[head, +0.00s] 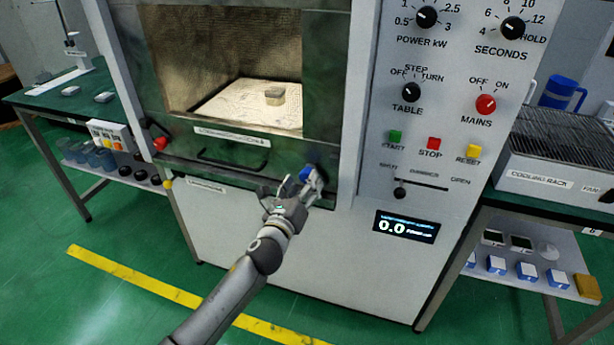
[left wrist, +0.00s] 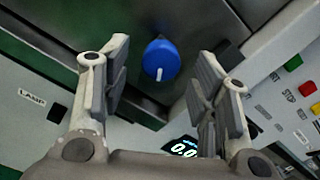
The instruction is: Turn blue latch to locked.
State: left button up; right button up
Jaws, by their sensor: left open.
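The blue latch (head: 306,173) is a round knob at the lower right of the microwave's dark green door frame. In the left wrist view the blue latch (left wrist: 161,60) shows face-on with a white mark pointing toward the bottom of the picture. My left gripper (head: 303,184) is open in front of it and partly covers it in the head view. In the left wrist view the left gripper's fingers (left wrist: 160,75) stand apart on either side of the knob, with nothing between them held. Whether they touch it is not clear; gaps show on both sides. My right gripper is not in view.
The microwave door (head: 225,140) has a dark handle (head: 232,160) left of the latch. The control panel with its stop button (head: 434,143) and a display (head: 407,227) is to the right. A red knob (head: 160,143) is at the door's left. Side tables flank the machine.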

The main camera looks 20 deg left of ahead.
aim_at(305, 179)
pick_arm(q)
jog(key=shift+w, duration=1.8)
jog(key=c, duration=0.9)
